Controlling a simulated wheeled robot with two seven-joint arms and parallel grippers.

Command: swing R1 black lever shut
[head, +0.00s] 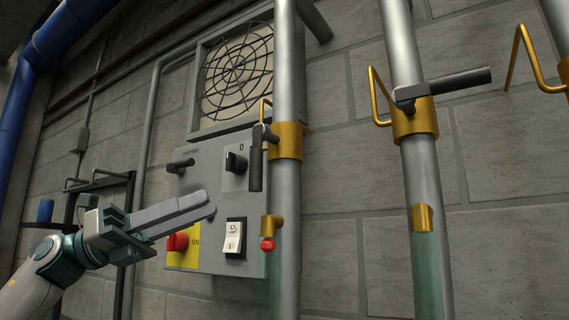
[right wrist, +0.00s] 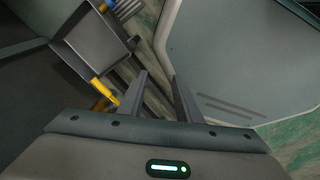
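Two grey pipes carry black levers in the head view; no R1 label is readable, so I cannot tell which one is R1. On the nearer left pipe (head: 287,200), a black lever (head: 257,160) hangs down along the pipe beside a brass collar (head: 287,141). On the right pipe (head: 404,45), a black lever (head: 460,82) sticks out to the right across the pipe, above its brass collar (head: 415,122). My left gripper (head: 211,202) looks shut and empty, in front of the control box and left of both levers. My right gripper (right wrist: 162,75) is open and empty in its wrist view, away from any visible lever.
The grey control box (head: 205,160) has a red knob (head: 177,242), a white rocker switch (head: 234,238) and a black dial (head: 236,162). A fan grille (head: 238,75) is above. Brass hooks (head: 377,95) stick out by the pipes. A grey open bin (right wrist: 92,48) is in the right wrist view.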

